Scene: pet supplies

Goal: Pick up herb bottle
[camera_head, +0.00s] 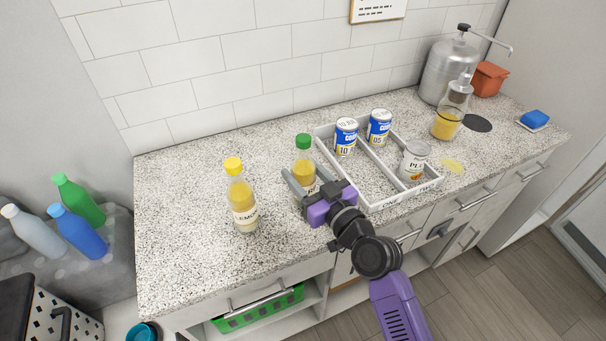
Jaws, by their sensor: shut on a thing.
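The herb bottle (303,170), clear with yellow contents, a green cap and a pale label, is upright left of the divided white tray. My gripper (304,181), with grey fingers and a purple body, is shut on it from the front right. The fingers and gripper body hide part of its label and lower body. I cannot tell whether its base touches the counter. A similar bottle with a yellow cap, the lemon bottle (242,203), stands apart to the left.
The white tray (371,207) holds two blue-and-white cans (345,137) (379,127) and a white can (413,161). A jar (447,124), a steel dispenser (444,75) and a blue sponge (535,118) stand to the right. The speckled counter (185,240) is clear at left.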

